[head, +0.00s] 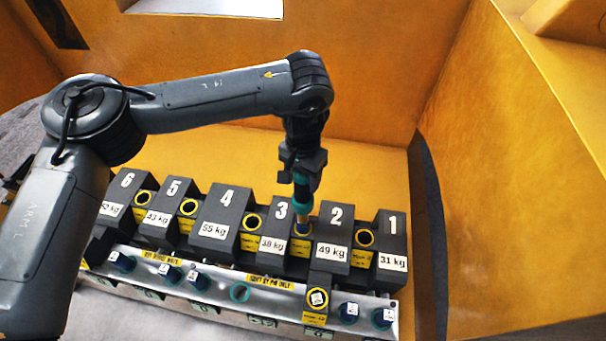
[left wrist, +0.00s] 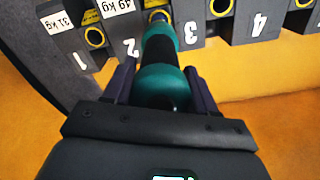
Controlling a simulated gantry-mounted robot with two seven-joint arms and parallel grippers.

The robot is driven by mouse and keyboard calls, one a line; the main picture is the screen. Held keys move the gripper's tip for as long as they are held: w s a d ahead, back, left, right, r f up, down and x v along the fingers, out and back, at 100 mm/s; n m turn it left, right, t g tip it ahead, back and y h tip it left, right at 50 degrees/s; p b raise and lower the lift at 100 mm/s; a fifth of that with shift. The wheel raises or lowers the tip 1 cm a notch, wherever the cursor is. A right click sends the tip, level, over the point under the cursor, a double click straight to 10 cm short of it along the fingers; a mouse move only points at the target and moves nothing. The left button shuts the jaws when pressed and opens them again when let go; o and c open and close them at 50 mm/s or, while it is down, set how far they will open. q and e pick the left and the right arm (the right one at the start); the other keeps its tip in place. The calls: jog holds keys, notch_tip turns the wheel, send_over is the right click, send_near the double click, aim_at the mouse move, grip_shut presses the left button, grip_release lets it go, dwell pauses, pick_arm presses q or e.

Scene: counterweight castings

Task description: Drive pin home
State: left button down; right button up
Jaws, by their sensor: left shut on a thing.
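My left gripper (head: 303,172) hangs over the row of dark castings, shut on a teal-handled pin (head: 302,197). The pin stands nearly upright, its lower end at the yellow-ringed socket (head: 302,231) between casting 3 (head: 274,226) and casting 2 (head: 335,228). How deep the tip sits in the socket I cannot tell. In the left wrist view the teal pin (left wrist: 160,62) lies between the two dark fingers (left wrist: 158,85), and its far end meets the yellow ring (left wrist: 157,16). My right gripper is not in view.
Castings 1 (head: 392,238), 4 (head: 226,218), 5 (head: 172,206) and 6 (head: 124,200) stand close alongside. A metal rack (head: 278,293) in front holds several teal pins and one empty teal-rimmed hole (head: 240,292). A yellow-ringed block (head: 317,298) stands at the rack. Orange walls (head: 370,70) enclose the back and right.

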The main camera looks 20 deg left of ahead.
pick_arm(q)
jog(key=shift+w+f, duration=0.1)
jog(key=shift+f, duration=0.3)
dwell(0.8)
dwell(0.5)
jog(key=shift+f, duration=0.45)
dwell(0.3)
jog(key=shift+f, duration=0.55)
dwell(0.3)
jog(key=shift+f, duration=0.35)
dwell(0.4)
jog(key=shift+f, duration=0.25)
dwell(0.5)
jog(key=shift+f, duration=0.4)
dwell(0.4)
